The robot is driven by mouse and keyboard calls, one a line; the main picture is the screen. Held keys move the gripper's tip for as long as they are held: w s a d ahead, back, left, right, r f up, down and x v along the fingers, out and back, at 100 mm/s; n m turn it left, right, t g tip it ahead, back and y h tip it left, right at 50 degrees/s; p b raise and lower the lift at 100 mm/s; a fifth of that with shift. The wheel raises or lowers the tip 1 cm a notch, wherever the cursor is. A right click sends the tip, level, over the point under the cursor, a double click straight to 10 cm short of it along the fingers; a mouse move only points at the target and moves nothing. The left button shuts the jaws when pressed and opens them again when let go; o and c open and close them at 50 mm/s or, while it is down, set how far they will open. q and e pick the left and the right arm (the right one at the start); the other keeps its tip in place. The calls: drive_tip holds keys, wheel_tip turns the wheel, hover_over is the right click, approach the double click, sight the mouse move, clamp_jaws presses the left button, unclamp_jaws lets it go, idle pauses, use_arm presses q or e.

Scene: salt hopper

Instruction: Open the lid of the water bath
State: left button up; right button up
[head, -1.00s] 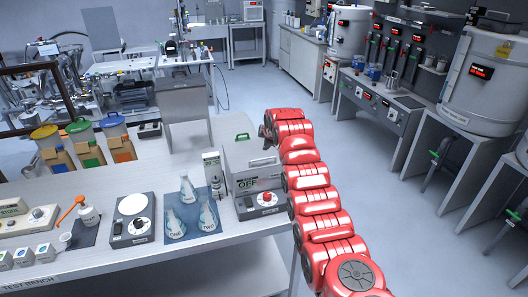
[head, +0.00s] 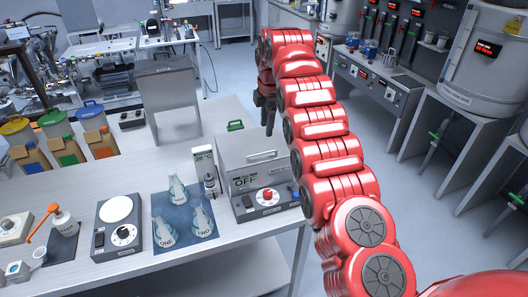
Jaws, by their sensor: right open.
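The water bath (head: 237,193) is a grey box on the right end of the bench in the head view. Its front has a display reading OFF and a red knob (head: 268,195). Its grey lid (head: 240,146) looks shut, with a bar handle (head: 262,157) at the front. My right arm comes in from the lower right and passes beside the bath's right side. My right gripper (head: 266,118), dark and pointing down, is open and empty, behind the bath and apart from the lid handle. My left gripper is not in view.
A white-and-green carton (head: 204,165) and small bottle stand just left of the bath. Flasks stand on a blue mat (head: 172,240), beside a hotplate (head: 119,226). A grey panel (head: 166,103) stands behind. A green handle (head: 235,125) shows behind the bath.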

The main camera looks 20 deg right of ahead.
sight(264, 153)
drive_tip(key=f+p, duration=0.1)
drive_tip(key=f, duration=0.2)
drive_tip(key=w+f+p, duration=0.1)
drive_tip(key=f+p, duration=0.1)
drive_tip(key=f, duration=0.1)
drive_tip(key=w+f+p, duration=0.1)
drive_tip(key=f, duration=0.2)
drive_tip(key=shift+f+p, duration=0.1)
drive_tip(key=shift+p, duration=0.2)
drive_tip(key=shift+f, duration=0.65)
drive_tip(key=shift+w, duration=0.1)
clamp_jaws()
drive_tip(key=shift+f, duration=0.15)
